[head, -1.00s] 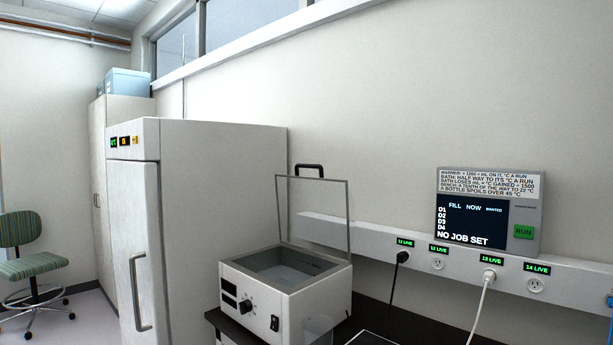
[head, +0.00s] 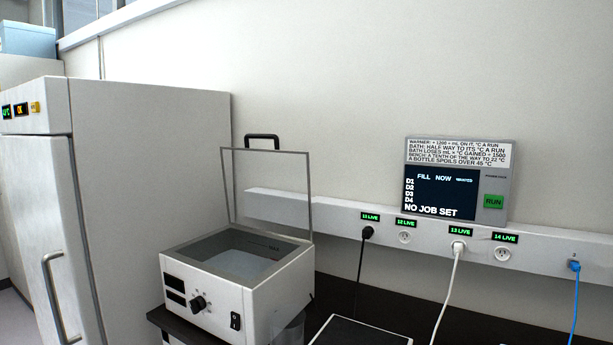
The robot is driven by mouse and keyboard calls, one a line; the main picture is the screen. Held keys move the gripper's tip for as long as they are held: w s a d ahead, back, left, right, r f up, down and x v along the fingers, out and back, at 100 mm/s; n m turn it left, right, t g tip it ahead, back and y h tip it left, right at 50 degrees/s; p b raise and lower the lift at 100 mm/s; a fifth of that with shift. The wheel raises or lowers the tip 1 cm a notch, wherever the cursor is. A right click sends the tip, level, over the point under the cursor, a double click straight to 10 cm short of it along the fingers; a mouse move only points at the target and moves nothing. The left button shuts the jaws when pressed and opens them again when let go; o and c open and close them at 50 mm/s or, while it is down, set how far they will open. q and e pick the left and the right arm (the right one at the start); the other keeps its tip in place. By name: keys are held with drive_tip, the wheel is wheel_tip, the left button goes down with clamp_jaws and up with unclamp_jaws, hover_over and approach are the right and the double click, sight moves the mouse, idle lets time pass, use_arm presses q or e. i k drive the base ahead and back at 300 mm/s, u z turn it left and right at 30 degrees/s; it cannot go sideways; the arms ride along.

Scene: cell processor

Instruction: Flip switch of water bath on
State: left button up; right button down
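The water bath (head: 221,294) is a white box on the dark bench, left of centre in the head view. Its clear framed lid with a black handle (head: 262,138) stands raised at the back. The basin (head: 240,262) is open and holds what looks like water. Its front has a black dial (head: 198,303), two dark displays (head: 174,290) and a black rocker switch (head: 235,321) at the lower right. The displays look blank. I cannot tell the rocker's position for sure. Neither of my grippers is in view.
A tall white fridge (head: 160,160) stands left of the bath. A clear beaker (head: 290,329) is close to its right side, beside a dark flat plate (head: 360,333). A wall rail (head: 330,220) carries sockets with black, white and blue plugs. A panel (head: 457,190) reads "NO JOB SET".

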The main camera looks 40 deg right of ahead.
sight(235, 317)
drive_tip(key=z, duration=0.5)
drive_tip(key=i, duration=1.5)
drive_tip(key=z, duration=0.65)
